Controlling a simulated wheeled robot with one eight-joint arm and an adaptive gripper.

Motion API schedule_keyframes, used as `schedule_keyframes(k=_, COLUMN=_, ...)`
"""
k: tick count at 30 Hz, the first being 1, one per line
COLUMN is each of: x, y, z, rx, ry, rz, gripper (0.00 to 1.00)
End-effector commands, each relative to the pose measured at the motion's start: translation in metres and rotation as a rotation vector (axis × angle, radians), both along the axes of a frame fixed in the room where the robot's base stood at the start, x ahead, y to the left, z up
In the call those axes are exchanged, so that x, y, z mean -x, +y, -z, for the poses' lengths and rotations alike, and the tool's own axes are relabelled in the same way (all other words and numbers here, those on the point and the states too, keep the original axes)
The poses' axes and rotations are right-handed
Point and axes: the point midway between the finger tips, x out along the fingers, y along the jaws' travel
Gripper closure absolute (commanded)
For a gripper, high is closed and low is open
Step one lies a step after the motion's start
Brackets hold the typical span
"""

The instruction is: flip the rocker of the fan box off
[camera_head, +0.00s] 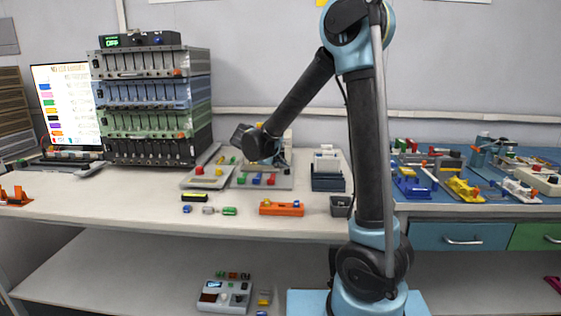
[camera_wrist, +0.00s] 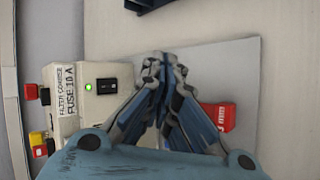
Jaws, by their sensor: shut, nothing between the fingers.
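A cream box (camera_wrist: 77,125) with a label reading "FILTER CHANGE FUSE 10 A" stands at the left of the wrist view; I take it for the fan box. Its black rocker (camera_wrist: 106,86) sits on the face toward my gripper, with a lit green lamp (camera_wrist: 88,87) beside it. My gripper (camera_wrist: 165,62) is shut and empty, its fingertips a little right of the rocker in the picture and apart from it. In the head view my gripper (camera_head: 278,160) is over the grey plate at the bench's middle, and my wrist largely hides the box.
A red block (camera_wrist: 218,116) lies right of my fingers. Red and yellow parts (camera_wrist: 38,145) are at the box's far side. In the head view, an orange holder (camera_head: 281,208) and a dark blue tray (camera_head: 327,178) are near, and a rack (camera_head: 155,105) stands left.

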Motion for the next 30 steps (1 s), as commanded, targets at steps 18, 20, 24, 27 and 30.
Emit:
schedule_keyframes(k=18, x=-0.011, y=0.002, z=0.002, rx=0.006, ry=-0.002, rz=-0.003, gripper=1.00)
schedule_keyframes(k=20, x=-0.016, y=0.002, z=0.002, rx=0.005, ry=-0.002, rz=-0.002, gripper=1.00)
schedule_keyframes(k=24, x=-0.033, y=0.000, z=0.005, rx=0.004, ry=-0.003, rz=-0.001, gripper=1.00)
schedule_keyframes(k=27, x=-0.045, y=0.000, z=0.006, rx=0.005, ry=-0.003, rz=-0.001, gripper=1.00)
schedule_keyframes(k=30, x=-0.057, y=-0.001, z=0.008, rx=0.005, ry=-0.003, rz=-0.001, gripper=1.00)
